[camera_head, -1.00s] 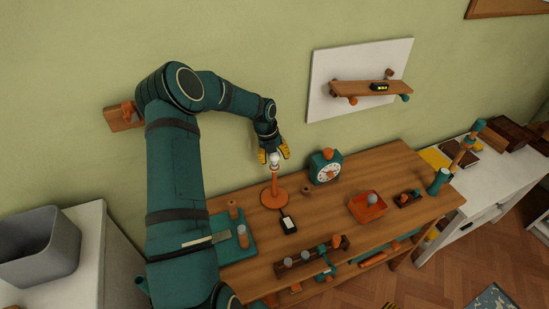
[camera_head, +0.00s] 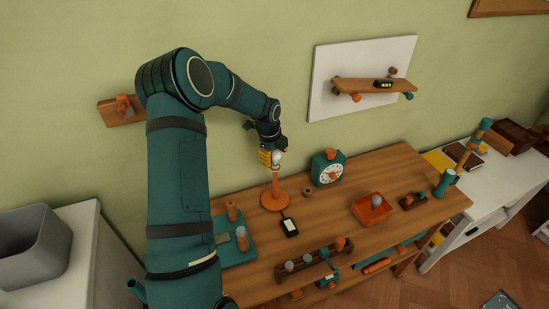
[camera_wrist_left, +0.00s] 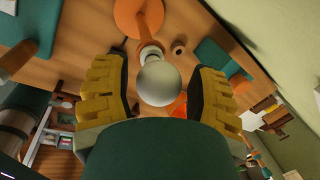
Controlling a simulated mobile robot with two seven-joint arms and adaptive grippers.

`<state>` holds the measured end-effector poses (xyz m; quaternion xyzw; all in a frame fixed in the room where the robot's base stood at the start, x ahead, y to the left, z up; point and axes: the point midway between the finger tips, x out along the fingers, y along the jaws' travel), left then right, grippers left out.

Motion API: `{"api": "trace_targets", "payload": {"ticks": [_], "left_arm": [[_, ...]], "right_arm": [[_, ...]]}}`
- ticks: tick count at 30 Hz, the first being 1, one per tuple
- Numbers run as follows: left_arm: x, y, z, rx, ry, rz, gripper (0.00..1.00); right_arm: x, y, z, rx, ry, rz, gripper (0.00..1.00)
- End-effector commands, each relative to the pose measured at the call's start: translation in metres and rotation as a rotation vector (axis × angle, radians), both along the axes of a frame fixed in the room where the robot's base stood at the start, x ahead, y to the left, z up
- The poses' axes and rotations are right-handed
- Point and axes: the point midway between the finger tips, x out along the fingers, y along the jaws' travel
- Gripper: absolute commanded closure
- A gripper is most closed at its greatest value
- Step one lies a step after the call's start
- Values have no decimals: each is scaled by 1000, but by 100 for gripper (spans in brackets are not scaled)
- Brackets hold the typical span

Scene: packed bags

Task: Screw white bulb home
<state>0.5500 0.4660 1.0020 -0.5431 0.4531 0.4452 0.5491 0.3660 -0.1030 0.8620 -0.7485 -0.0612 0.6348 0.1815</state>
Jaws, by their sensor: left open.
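The white bulb (camera_head: 276,155) sits at the top of the orange lamp stand (camera_head: 275,190) on the wooden table. My left gripper (camera_head: 270,157) is at the bulb, its yellow fingers beside it. In the left wrist view the round white bulb (camera_wrist_left: 159,83) lies between the two yellow fingers of my left gripper (camera_wrist_left: 160,90), with a gap on each side. The gripper is open. The stand's orange base (camera_wrist_left: 138,17) shows beyond the bulb. How far the bulb is threaded into its socket cannot be told. My right gripper is not in view.
A teal clock (camera_head: 328,168) stands right of the lamp. An orange tray (camera_head: 371,208), a wooden rack (camera_head: 313,264) and a teal board (camera_head: 232,241) are also on the table. The wall is close behind.

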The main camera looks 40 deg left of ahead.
Motion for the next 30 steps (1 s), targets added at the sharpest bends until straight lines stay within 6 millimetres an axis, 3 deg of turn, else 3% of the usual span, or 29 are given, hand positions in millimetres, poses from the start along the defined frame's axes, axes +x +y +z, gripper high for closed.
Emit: {"api": "trace_targets", "payload": {"ticks": [3,30], "left_arm": [[0,-1,-3,1,0,111,42],[-1,-1,-2,0,1,751,42]], "right_arm": [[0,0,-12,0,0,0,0],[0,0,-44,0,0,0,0]]}}
